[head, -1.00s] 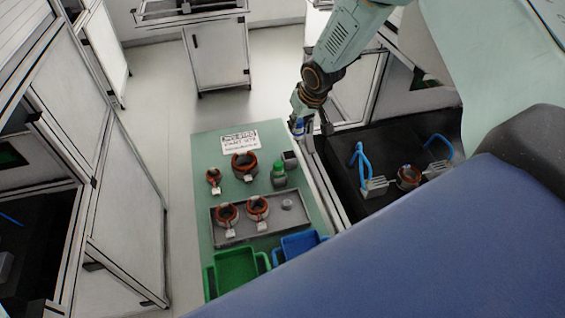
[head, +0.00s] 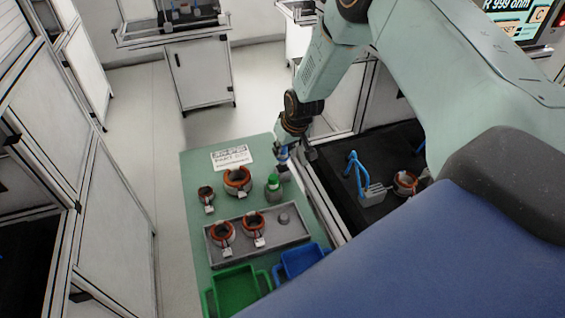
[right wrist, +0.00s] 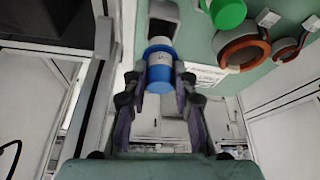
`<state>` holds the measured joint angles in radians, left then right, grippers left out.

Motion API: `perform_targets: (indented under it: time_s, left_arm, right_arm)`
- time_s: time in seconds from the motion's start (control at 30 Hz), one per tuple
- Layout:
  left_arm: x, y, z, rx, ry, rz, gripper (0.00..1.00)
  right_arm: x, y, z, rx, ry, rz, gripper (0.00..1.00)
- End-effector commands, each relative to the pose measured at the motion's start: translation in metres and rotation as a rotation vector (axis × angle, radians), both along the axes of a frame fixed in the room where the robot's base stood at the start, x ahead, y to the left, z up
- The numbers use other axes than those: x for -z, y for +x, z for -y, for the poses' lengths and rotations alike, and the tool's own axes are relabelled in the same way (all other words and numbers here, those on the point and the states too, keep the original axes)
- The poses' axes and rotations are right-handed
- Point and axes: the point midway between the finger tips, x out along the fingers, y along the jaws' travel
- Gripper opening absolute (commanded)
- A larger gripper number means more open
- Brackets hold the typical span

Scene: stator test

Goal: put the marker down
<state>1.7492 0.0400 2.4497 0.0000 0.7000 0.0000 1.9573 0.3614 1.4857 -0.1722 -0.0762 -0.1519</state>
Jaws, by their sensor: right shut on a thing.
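The marker, a blue and white cylinder, is between the fingers of my right gripper (right wrist: 160,80) in the right wrist view (right wrist: 159,66). My right gripper is shut on it. In the head view the right gripper (head: 293,150) is over the right edge of the green table, with the blue of the marker (head: 282,154) showing small beside it. A grey holder (right wrist: 164,10) is just beyond the marker's white end; I cannot tell if they touch. My left gripper is not in view.
On the green table (head: 196,165) stand a green-capped bottle-like item (head: 273,182), copper-wound stators (head: 238,180), a grey tray (head: 292,236) with two more stators, a white label card (head: 230,157), and green (head: 236,290) and blue (head: 300,259) bins. A metal frame runs along the table's right side.

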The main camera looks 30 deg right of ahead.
Motion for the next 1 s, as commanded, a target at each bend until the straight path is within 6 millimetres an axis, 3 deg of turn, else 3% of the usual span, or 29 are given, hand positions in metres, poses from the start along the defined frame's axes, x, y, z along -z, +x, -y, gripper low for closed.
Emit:
perform_targets:
  time_s: [0.4, 1.0]
  left_arm:
    - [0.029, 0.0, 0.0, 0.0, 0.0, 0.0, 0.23]
    - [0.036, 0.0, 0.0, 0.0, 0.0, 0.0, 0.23]
  right_arm:
    - [0.038, 0.001, -0.002, -0.001, 0.0, -0.001, 0.0]
    - [0.045, 0.001, -0.002, -0.001, 0.0, 0.0, 0.0]
